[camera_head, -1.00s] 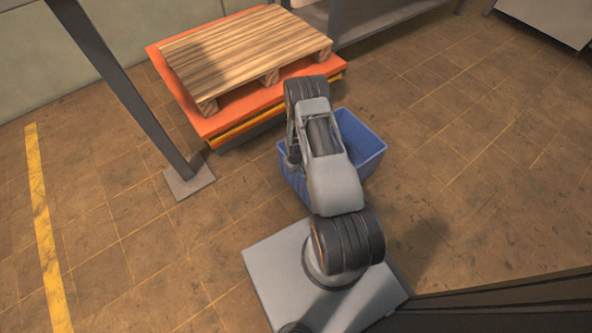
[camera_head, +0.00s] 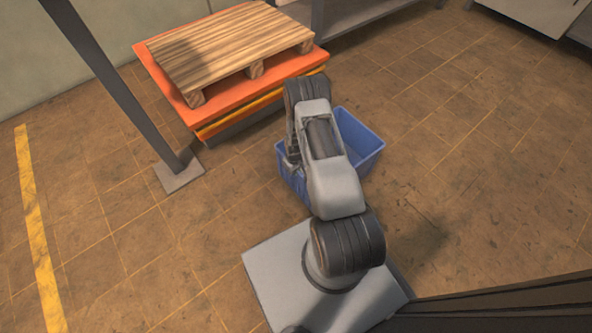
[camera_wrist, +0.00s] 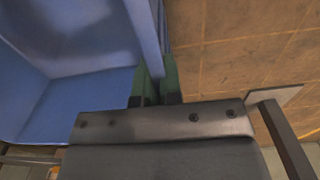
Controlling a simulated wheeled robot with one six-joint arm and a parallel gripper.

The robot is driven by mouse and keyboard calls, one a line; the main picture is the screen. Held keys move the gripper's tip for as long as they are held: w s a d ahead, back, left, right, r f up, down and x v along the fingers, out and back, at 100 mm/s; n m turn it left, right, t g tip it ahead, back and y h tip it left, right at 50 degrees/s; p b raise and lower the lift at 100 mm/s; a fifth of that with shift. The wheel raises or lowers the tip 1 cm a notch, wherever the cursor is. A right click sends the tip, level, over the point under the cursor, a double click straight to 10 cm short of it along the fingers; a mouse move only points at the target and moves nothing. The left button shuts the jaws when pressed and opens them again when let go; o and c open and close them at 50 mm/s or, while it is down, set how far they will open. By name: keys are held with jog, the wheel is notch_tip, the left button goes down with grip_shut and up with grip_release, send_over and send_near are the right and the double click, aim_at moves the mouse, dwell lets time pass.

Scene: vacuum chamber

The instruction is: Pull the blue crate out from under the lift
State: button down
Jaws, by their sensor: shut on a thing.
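The blue crate (camera_head: 361,143) stands on the floor in front of the lift, clear of it in the head view, partly hidden behind my arm. The orange lift (camera_head: 232,104) carries a wooden pallet (camera_head: 230,48). In the wrist view my gripper (camera_wrist: 156,82) has its green fingers shut on the wall of the blue crate (camera_wrist: 98,95). One finger is on the inner side and one on the outer side. The inside of the crate that shows is empty. The fingertips are hidden in the head view.
A grey post with a square foot (camera_head: 180,172) stands left of the crate. A grey metal bench (camera_head: 345,28) is behind, right of the lift. A yellow floor line (camera_head: 36,235) runs at far left. The floor on the right is clear.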

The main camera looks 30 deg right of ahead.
jog(key=c, duration=1.2)
grip_release()
notch_tip(320, 180, up, 14)
jog(key=p, duration=0.5)
jog(key=shift+f, duration=0.1)
jog(key=s+a+r+t+p, duration=0.1)
jog(key=a+r+p, duration=0.2)
jog(key=r+p, duration=1.1)
jog(key=s+a+r+t+p, duration=0.1)
jog(key=a+r+p, duration=0.15)
jog(key=r, duration=2.35)
jog(key=s+a+r+p, duration=0.2)
jog(key=s+r+p, duration=0.2)
jog(key=r, duration=0.4)
jog(key=s+a+r+m+t+p, duration=0.1)
jog(key=s+r+p, duration=0.3)
jog(key=r, duration=0.5)
jog(key=s+a+r+p, duration=0.3)
jog(key=s+r, duration=0.3)
jog(key=r, duration=0.3)
jog(key=shift+s+m+t+p, duration=0.3)
jog(key=shift+m+p, duration=0.1)
jog(key=shift+p, duration=0.4)
